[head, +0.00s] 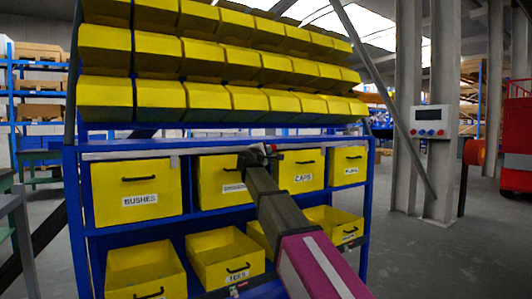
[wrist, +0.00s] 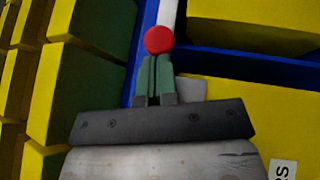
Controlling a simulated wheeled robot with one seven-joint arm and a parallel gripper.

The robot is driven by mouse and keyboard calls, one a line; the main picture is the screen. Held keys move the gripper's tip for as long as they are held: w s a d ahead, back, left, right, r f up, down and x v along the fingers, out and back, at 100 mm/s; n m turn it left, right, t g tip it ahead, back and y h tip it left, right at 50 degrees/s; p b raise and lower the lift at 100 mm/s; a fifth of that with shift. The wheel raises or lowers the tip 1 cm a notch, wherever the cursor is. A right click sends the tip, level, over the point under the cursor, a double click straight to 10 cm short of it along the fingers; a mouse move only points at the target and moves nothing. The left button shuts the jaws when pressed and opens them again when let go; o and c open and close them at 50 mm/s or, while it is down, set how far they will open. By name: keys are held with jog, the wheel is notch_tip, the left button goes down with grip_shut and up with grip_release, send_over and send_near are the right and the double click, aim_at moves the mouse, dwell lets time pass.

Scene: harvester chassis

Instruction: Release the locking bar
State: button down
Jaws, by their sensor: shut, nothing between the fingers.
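The locking bar (head: 130,153) looks like a thin pale strip along the top of the upper drawer row on the blue rack. In the wrist view a pale bar (wrist: 168,12) runs up to a round red knob (wrist: 159,40). My gripper (head: 267,150) is at the rack front, near the top edge between the second drawer and the CAPS drawer. In the wrist view its green fingers (wrist: 156,60) are together and empty, with the tips right at the knob's lower edge. I cannot tell whether they touch it. My arm hides part of the bar and drawers.
The upper drawers, such as BUSHES (head: 138,192) and CAPS (head: 297,174), look closed. Several lower drawers (head: 225,258) stand pulled out under my arm. Yellow bins (head: 205,97) slope above. A pillar with a control box (head: 428,121) stands right, with open floor nearby.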

jog(key=shift+d, duration=0.1)
jog(key=w+d, duration=0.1)
jog(key=d, duration=0.1)
jog(key=w+d, duration=0.2)
jog(key=shift+s, duration=0.2)
dwell(0.3)
